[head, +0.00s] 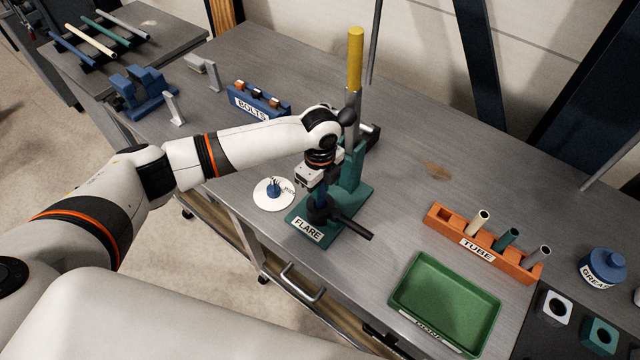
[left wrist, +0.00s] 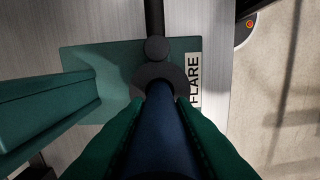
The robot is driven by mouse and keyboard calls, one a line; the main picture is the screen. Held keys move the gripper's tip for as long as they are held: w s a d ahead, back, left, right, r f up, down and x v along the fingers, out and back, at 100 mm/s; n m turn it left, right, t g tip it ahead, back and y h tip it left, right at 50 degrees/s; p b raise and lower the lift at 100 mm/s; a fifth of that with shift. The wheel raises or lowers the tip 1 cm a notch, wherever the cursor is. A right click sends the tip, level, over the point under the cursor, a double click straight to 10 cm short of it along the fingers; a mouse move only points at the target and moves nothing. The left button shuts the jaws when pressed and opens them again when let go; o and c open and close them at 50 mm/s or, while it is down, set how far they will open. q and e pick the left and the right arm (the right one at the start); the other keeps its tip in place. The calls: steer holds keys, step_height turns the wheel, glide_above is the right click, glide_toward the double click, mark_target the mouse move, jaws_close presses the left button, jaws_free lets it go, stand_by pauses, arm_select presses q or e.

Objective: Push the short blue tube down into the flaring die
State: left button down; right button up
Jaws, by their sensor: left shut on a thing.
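My left gripper (head: 317,184) is shut on the short blue tube (head: 321,197) above the flaring die. In the left wrist view the blue tube (left wrist: 160,130) runs between the two green fingers down to the dark round die (left wrist: 160,82). The die (head: 322,209) is a dark ring on the green flare stand (head: 352,200), which bears a FLARE label. The tube looks upright and lined up with the ring. I cannot tell how deep its lower end sits in it. My right gripper is not in view.
A black handle (head: 352,229) sticks out from the die to the front right. The stand's yellow-topped lever (head: 355,60) rises behind my gripper. An orange TUBE rack (head: 485,243) with tubes and a green tray (head: 447,300) are at right. A white disc (head: 273,203) lies left of the stand.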

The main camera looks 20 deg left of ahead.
arm_select(q)
steer(key=shift+f+b, duration=1.05)
steer(key=shift+f, duration=1.1)
steer(key=c, duration=1.2)
jaws_free()
steer(key=shift+o, duration=0.2)
step_height(320, 180, up, 12)
steer(key=b, duration=0.2)
steer(key=shift+b, duration=0.3)
